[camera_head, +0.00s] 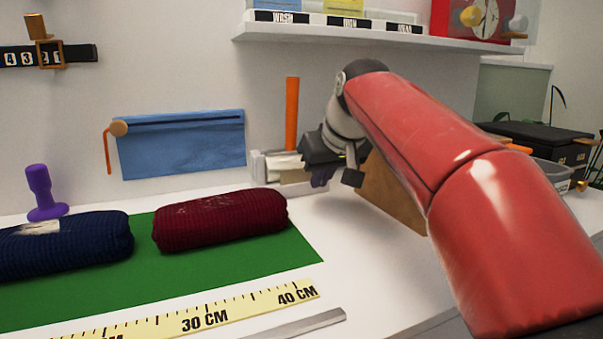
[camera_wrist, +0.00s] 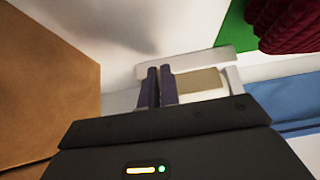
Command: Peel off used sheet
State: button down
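My gripper (camera_head: 321,177) is low over the white surface, just right of a small pale stand (camera_head: 259,166) with white and beige parts. In the wrist view its two dark purple fingers (camera_wrist: 159,86) are close together, with only a thin dark line between them. I see no sheet between them, though a thin one could be hidden. Beside and beyond the fingertips is a beige block in a white frame (camera_wrist: 200,83). An upright orange bar (camera_head: 291,112) rises behind the stand. I cannot clearly make out a used sheet.
A maroon knitted roll (camera_head: 220,219) and a navy one (camera_head: 65,245) lie on a green mat (camera_head: 150,290). A brown panel (camera_head: 385,190) stands close right of my gripper. A blue cloth (camera_head: 180,143) hangs on the wall. A white shelf (camera_head: 330,32) is above.

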jog(key=shift+s+d, duration=0.2)
jog(key=shift+s, duration=0.25)
dwell(0.5)
jog(key=shift+s+d+f+b, duration=0.1)
jog(key=shift+s+d+b, duration=0.3)
jog(key=shift+s, duration=0.35)
jog(key=shift+s+d+f+b, duration=0.1)
jog(key=shift+s+d+b, duration=0.1)
jog(key=shift+s+b, duration=0.4)
jog(key=shift+s+d+b, duration=0.3)
jog(key=shift+s, duration=0.6)
